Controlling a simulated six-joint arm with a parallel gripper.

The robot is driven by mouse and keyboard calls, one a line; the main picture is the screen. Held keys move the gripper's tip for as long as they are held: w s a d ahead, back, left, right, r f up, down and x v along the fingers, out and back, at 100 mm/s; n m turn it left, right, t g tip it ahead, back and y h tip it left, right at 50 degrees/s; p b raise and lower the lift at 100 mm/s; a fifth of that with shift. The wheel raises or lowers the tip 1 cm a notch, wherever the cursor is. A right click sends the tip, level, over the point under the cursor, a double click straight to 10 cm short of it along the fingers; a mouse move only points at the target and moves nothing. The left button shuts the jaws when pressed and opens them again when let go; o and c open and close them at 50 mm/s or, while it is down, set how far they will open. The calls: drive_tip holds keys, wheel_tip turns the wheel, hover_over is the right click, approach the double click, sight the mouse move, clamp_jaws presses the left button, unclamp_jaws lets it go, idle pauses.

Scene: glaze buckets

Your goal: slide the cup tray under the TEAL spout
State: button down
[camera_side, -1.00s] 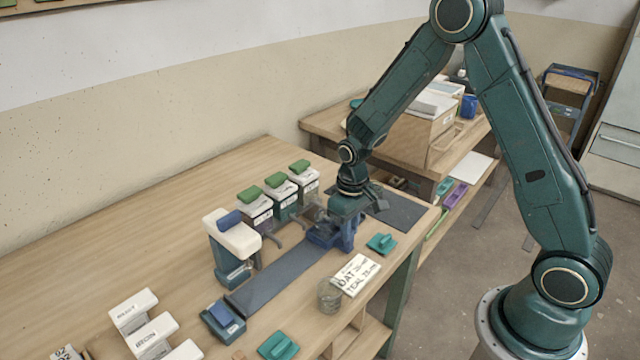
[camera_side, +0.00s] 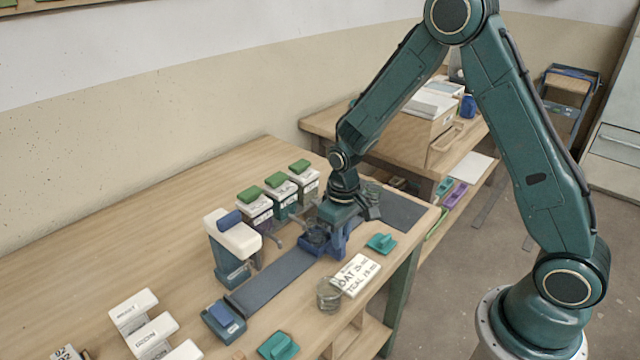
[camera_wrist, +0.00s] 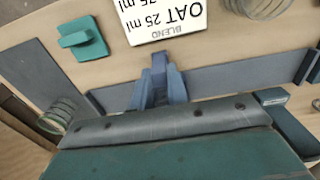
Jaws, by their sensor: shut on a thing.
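The blue cup tray (camera_side: 340,243) sits on the dark slide rail (camera_side: 268,280), and my gripper (camera_side: 335,222) is shut on it from above. A clear cup shows faintly in the tray, partly hidden by my gripper. Three white dispensers with green tops stand behind the rail; the middle one (camera_side: 285,204) has a teal band and the left one a purple band. The tray is in front of the middle and right dispensers; I cannot tell whether it is exactly under the teal spout. In the wrist view a blue upright part (camera_wrist: 158,85) shows over the rail.
A white card (camera_side: 355,275) reading "OAT 25 ml" and "TEAL 75 ml", a clear jar (camera_side: 329,296) and a teal lidded block (camera_side: 382,244) lie on the near side. A white-and-blue stand (camera_side: 232,245) stands left of the dispensers. The rail is bare toward the left.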

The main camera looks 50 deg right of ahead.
drive_tip(key=shift+a, duration=0.15)
drive_tip(key=shift+a, duration=2)
drive_tip(key=c, duration=1.5)
unclamp_jaws()
drive_tip(key=shift+o, duration=0.2)
wheel_tip(320, 180, up, 7)
